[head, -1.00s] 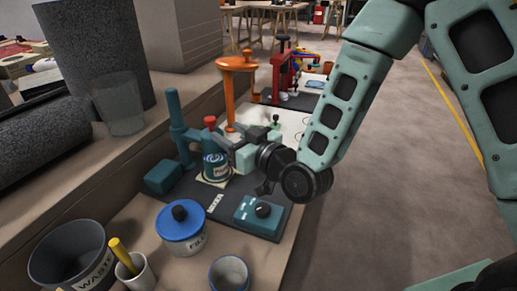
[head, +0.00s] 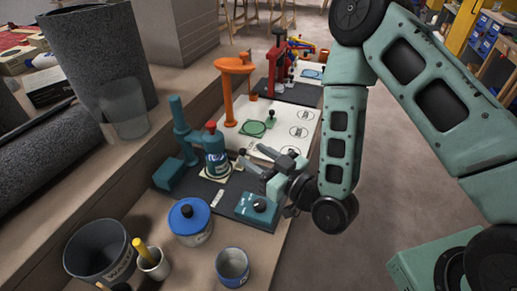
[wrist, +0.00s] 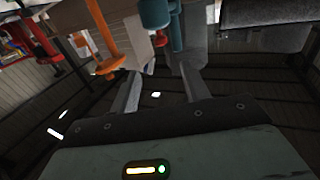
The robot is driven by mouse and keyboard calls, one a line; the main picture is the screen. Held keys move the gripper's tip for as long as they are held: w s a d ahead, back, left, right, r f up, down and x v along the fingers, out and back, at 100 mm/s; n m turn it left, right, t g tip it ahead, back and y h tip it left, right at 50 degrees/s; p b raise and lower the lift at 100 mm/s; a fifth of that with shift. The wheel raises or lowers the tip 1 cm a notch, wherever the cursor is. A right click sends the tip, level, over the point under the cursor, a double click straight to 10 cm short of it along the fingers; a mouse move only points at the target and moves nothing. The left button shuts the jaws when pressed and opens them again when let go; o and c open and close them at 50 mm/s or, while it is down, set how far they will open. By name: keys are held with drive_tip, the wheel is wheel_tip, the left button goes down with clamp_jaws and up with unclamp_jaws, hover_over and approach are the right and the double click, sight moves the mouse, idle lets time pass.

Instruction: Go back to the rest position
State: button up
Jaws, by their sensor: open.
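My gripper (head: 268,165) is open and empty in the head view, its fingers pointing left toward the teal stand. It hangs over the right part of the dark mat (head: 205,190), apart from the bottle. A teal bottle with a red cap (head: 216,155) stands upright on the mat beside the teal stand (head: 183,135). A teal box with a dark knob (head: 257,207) sits below my gripper at the mat's front right. In the wrist view my two fingers (wrist: 160,92) are spread with nothing between them.
A blue-lidded tin (head: 190,222), a waste bin (head: 98,252), a white cup with a yellow-handled tool (head: 152,264) and an open can (head: 232,267) stand at the front. An orange stand (head: 232,90) and red press (head: 278,65) are behind.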

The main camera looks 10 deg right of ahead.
drive_tip(key=shift+s, duration=0.1)
idle(0.5)
drive_tip(key=s+a+r+n+g+h+p, duration=0.35)
drive_tip(key=r+g+p, duration=0.25)
drive_tip(key=r+g, duration=0.2)
drive_tip(key=s+d+r+m+g+h+p, duration=0.1)
drive_tip(key=s+d+r+g+h+p, duration=0.1)
drive_tip(key=s+r, duration=0.5)
drive_tip(key=s+d+r+m+g+h+p, duration=0.1)
drive_tip(key=s+d+r+g+h+p, duration=0.2)
drive_tip(key=s+r, duration=0.4)
drive_tip(key=s+d+g+h, duration=0.1)
drive_tip(key=s+d+g, duration=0.1)
drive_tip(key=s, duration=0.1)
drive_tip(key=shift+s+d+r+m, duration=0.15)
drive_tip(key=shift+d+m, duration=0.1)
drive_tip(key=shift+m, duration=0.1)
idle(1.6)
